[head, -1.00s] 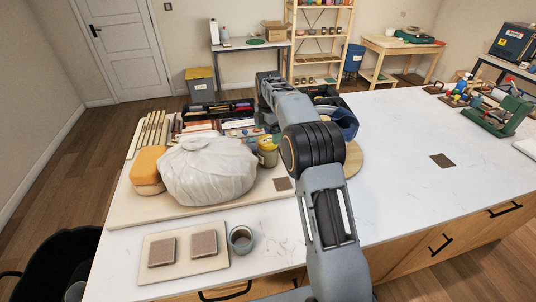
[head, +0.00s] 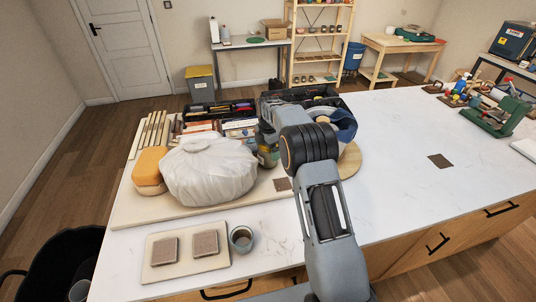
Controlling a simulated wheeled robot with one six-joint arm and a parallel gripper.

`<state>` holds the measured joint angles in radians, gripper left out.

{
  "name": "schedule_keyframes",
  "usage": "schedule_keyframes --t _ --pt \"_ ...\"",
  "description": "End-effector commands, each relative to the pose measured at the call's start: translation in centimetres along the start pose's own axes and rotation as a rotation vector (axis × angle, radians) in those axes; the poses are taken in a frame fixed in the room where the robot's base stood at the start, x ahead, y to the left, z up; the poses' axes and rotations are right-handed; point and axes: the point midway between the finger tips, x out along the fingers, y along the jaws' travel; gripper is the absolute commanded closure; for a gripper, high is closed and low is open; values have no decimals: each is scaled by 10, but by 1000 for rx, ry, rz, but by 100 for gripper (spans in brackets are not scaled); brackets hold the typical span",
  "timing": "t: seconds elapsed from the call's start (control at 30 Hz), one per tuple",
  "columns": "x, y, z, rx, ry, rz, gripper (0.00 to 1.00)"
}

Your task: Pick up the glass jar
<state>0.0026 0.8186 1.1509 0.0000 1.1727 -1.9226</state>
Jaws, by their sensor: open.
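The glass jar (head: 268,159) stands on the pale board just right of the white plastic-wrapped bundle (head: 208,170). Only its lower part shows clearly. My gripper (head: 267,140) is at the jar's upper part, with its dark end covering the jar's top in the picture. The gripper is open. The fingertips are small and partly hidden, so I cannot tell whether they are around the jar or touching it.
An orange sponge (head: 149,168) lies left of the bundle. Tool trays and boxes (head: 240,127) stand behind. A blue bowl-like item (head: 343,125) and a round wooden board (head: 350,160) are right of my arm. A grey cup (head: 241,239) stands in front. The right tabletop is mostly clear.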

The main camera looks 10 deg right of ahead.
Motion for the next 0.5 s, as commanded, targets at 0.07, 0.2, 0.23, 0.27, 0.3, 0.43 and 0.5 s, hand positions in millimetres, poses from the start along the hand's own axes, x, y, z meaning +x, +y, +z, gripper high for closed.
schedule_keyframes --t 0.07,0.2,0.23,0.27,0.3,0.43,0.5 --pt "0 0 0 0 0 0 0" --pt "0 0 0 0 0 0 13" --pt "0 0 0 0 0 0 16" --pt "0 0 0 0 0 0 19" --pt "0 0 0 0 0 0 23" --pt "0 0 0 0 0 0 35" --pt "-1 0 0 0 0 0 42"
